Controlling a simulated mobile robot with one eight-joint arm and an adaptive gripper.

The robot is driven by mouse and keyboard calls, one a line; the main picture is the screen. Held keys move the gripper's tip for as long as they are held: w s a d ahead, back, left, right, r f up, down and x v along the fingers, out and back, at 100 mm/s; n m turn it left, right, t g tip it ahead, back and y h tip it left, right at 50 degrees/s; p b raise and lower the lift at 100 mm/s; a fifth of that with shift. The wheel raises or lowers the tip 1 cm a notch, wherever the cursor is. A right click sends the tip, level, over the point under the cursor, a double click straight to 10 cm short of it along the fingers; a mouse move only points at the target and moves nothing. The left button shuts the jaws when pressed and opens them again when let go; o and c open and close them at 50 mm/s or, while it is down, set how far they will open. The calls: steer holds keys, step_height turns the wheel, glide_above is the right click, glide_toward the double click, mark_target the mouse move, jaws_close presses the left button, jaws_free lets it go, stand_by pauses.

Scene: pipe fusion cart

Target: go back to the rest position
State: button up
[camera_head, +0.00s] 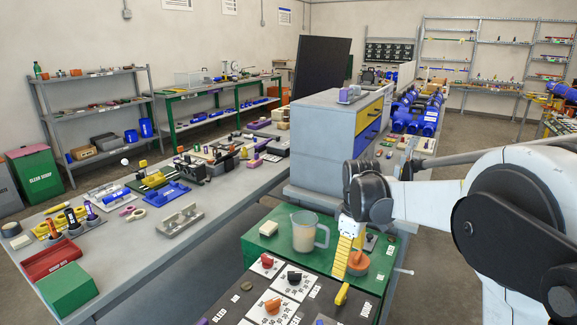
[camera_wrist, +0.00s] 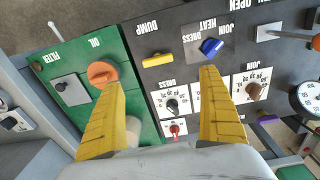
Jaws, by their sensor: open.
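My gripper (camera_head: 349,258) is open, its yellow fingers pointing down over the fusion cart's control panel in the head view. In the wrist view my gripper (camera_wrist: 160,78) shows its two fingers wide apart with nothing between them. The left fingertip overlaps the orange OIL knob (camera_wrist: 102,73); whether it touches cannot be told. The right fingertip is just below the blue DRESS/HEAT/JOIN knob (camera_wrist: 211,46) in the picture. The yellow DUMP handle (camera_wrist: 158,59) lies between and beyond the fingertips. My white arm reaches in from the right in the head view.
A clear jug (camera_head: 304,232) stands on the green cart top (camera_head: 262,245) beside my gripper. Behind are a grey cabinet (camera_head: 318,133) and blue machines (camera_head: 415,112). A long workbench (camera_head: 135,265) with many parts is at left. Floor shows between shelves and bench.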

steer(key=s+r+m+t, duration=0.2)
steer(key=s+r+m, duration=0.15)
steer(key=s, duration=0.35)
steer(key=s+r+m+t, duration=0.1)
steer(key=s+r+m, duration=0.1)
steer(key=s+r, duration=0.4)
steer(key=s+f+m+t, duration=0.3)
steer(key=s+m, duration=0.2)
steer(key=s, duration=0.7)
steer(key=shift+f+t, duration=0.15)
steer(key=shift+t, duration=0.15)
steer(key=shift+s+a, duration=0.1)
stand_by(0.4)
